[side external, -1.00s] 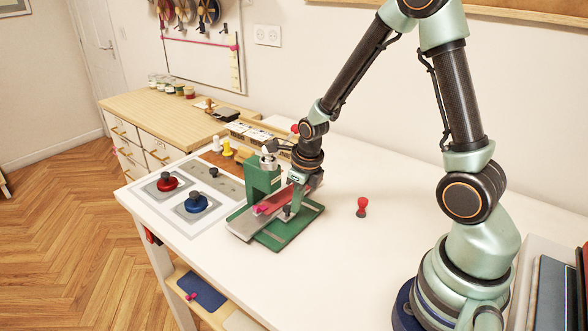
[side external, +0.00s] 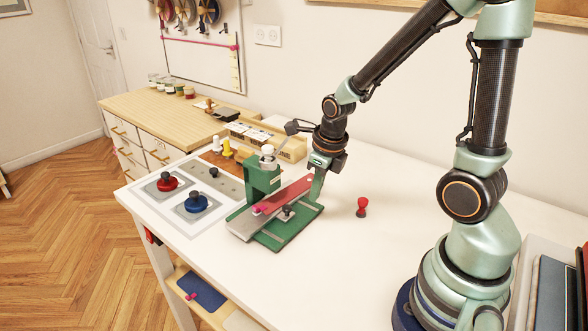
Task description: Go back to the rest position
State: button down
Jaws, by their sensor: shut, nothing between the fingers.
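My gripper (side external: 314,196) is at the right end of the green press-like device (side external: 262,182), just above and behind its base. Its fingers point down and look shut and empty, though they are small in the view. A red strip (side external: 285,195) lies along the device's grey plate (side external: 243,227), with a small pink piece on its lower left part. My arm reaches in from the right side of the table.
A red peg-like piece (side external: 362,207) stands on the white table (side external: 350,260) to the right of the device. A red-knobbed piece (side external: 167,182) and a blue-knobbed piece (side external: 196,202) sit on the left. Wooden boxes (side external: 290,147) stand behind. The table's front right is clear.

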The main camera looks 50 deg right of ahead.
jog(key=s+a+r+n+t, duration=0.1)
jog(key=r+n, duration=0.6)
jog(key=n, duration=1)
jog(key=s+a+r+n+t, duration=0.2)
jog(key=a+r+n, duration=0.3)
jog(key=n, duration=1.2)
jog(key=v, duration=0.3)
jog(key=shift+a+r, duration=0.2)
jog(key=shift+w+n, duration=0.1)
jog(key=shift+n, duration=0.2)
